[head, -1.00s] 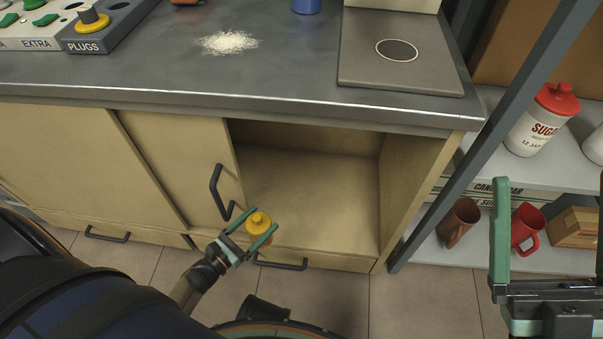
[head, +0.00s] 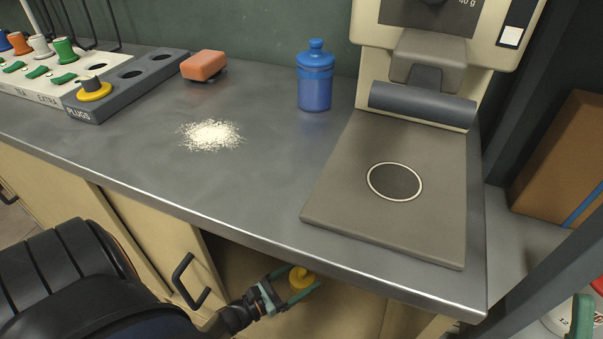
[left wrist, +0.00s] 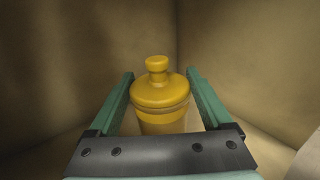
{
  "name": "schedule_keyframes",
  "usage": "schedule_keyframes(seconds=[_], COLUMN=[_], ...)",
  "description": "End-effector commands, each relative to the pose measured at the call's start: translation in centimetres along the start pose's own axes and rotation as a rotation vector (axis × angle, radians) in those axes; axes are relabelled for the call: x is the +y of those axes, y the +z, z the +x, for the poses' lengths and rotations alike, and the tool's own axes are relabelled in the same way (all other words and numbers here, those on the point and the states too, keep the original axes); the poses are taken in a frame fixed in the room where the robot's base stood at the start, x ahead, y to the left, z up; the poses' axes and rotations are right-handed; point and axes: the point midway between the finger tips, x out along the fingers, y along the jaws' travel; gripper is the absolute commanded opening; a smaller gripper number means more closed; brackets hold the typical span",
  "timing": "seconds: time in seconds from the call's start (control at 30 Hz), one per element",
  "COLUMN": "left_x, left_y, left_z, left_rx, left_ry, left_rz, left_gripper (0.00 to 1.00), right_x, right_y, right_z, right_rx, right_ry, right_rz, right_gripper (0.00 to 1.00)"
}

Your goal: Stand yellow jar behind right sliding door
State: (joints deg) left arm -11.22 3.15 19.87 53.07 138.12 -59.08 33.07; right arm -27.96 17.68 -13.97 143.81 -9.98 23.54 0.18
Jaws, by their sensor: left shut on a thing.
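The yellow jar (head: 301,278) is between the fingers of my left gripper (head: 292,287), inside the open right part of the cabinet under the counter. In the left wrist view the jar (left wrist: 160,104) is upright, with a round knob on top. My left gripper (left wrist: 160,110) is shut on it, one green finger on each side. The jar's base is hidden, so I cannot tell whether it touches the cabinet floor. The sliding door (head: 160,240) with a black handle stands to the left of the opening. A green fingertip of my right gripper (head: 582,318) shows at the right edge.
The counter edge (head: 330,262) overhangs the opening. On the counter are a blue jar (head: 315,78), an orange block (head: 203,65), a white powder pile (head: 211,135), a plug rack (head: 130,83) and a machine with a flat plate (head: 400,225). Cabinet walls (left wrist: 240,60) stand close around the jar.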

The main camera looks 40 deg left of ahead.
Motion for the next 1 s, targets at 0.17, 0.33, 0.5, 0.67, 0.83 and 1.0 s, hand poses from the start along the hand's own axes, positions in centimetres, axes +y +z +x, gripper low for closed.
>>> schedule_keyframes(seconds=[0.17, 0.33, 0.5, 0.67, 0.83, 1.0], left_x=[0.1, 0.1, 0.1, 0.1, 0.1, 0.1], left_y=[-3.6, -5.8, -6.5, -8.4, -9.9, -9.7], left_z=[0.1, 0.1, 0.1, 0.1, 0.1, 0.1], left_rx=[0.000, -0.002, -0.002, -0.003, -0.002, -0.003], left_ry=[-0.001, -0.002, -0.001, -0.001, 0.000, 0.000], left_rz=[0.000, 0.001, 0.000, 0.001, 0.001, 0.001], left_gripper=[0.00, 0.00, 0.00, 0.00, 0.00, 0.00], right_x=[-1.1, -1.8, -2.1, -2.7, -3.3, -3.3], right_y=[2.0, 3.2, 3.6, 4.8, 5.8, 5.7], right_z=[-1.9, -3.0, -3.3, -4.4, -5.2, -5.0], right_rx=[-0.010, -0.021, -0.026, -0.035, -0.045, -0.046], right_ry=[-0.007, -0.015, -0.018, -0.023, -0.030, -0.031], right_rz=[0.008, -0.006, -0.012, -0.020, -0.032, -0.032], right_gripper=[1.00, 1.00, 1.00, 1.00, 1.00, 1.00])
